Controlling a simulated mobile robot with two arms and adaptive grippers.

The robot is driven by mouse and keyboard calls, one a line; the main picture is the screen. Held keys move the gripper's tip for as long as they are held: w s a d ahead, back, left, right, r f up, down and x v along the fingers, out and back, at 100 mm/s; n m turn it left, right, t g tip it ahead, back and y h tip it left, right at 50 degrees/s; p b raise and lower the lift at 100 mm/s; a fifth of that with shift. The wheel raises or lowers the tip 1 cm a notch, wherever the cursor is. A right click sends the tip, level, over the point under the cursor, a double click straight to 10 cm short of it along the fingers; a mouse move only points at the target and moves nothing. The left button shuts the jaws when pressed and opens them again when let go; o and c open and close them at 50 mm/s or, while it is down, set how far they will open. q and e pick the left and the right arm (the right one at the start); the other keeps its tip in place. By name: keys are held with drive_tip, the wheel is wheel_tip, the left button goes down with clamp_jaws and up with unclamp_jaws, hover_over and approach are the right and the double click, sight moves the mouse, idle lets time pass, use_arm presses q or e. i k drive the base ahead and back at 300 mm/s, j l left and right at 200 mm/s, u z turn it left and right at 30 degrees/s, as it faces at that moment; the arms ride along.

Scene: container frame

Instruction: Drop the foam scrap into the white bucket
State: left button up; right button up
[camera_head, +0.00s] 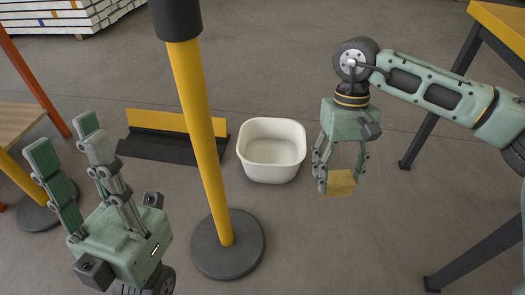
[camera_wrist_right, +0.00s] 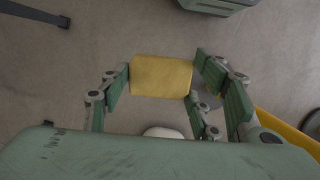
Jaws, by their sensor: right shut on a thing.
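The foam scrap (camera_head: 341,183) is a small yellow block held between the fingers of my right gripper (camera_head: 340,172). In the right wrist view the foam scrap (camera_wrist_right: 161,76) sits between the green finger pads of the right gripper (camera_wrist_right: 165,80). The white bucket (camera_head: 272,133) stands on the floor, open at the top and empty, left of the right gripper in the head view. Only part of its white rim (camera_wrist_right: 163,132) shows in the right wrist view. My left gripper (camera_head: 62,132) is open and empty at the lower left, fingers pointing up.
A yellow post (camera_head: 200,120) on a round black base (camera_head: 228,245) stands between my left gripper and the bucket. A yellow and black barrier (camera_head: 165,148) lies behind it. A dark-legged yellow table (camera_head: 500,22) is at the right. Wrapped boards (camera_head: 60,16) lie at the back left.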

sight(278, 162)
drive_tip(key=i+l+u, duration=0.45)
drive_tip(key=l, duration=0.35)
drive_tip(key=i+l+u, duration=0.1)
drive_tip(key=l+u, duration=0.15)
drive_tip(key=l, duration=0.15)
drive_tip(key=i+l+u, duration=0.1)
drive_tip(key=l+u, duration=0.15)
drive_tip(key=l, duration=0.2)
drive_tip(key=i+l+u, duration=0.2)
drive_tip(key=l, duration=0.3)
drive_tip(key=i+l+u, duration=0.2)
drive_tip(key=l, duration=0.2)
drive_tip(key=l+u, duration=0.25)
drive_tip(key=l, duration=0.15)
drive_tip(key=i+l+u, duration=0.2)
drive_tip(key=l, duration=0.25)
drive_tip(key=k+j, duration=0.05)
drive_tip(key=k, duration=0.05)
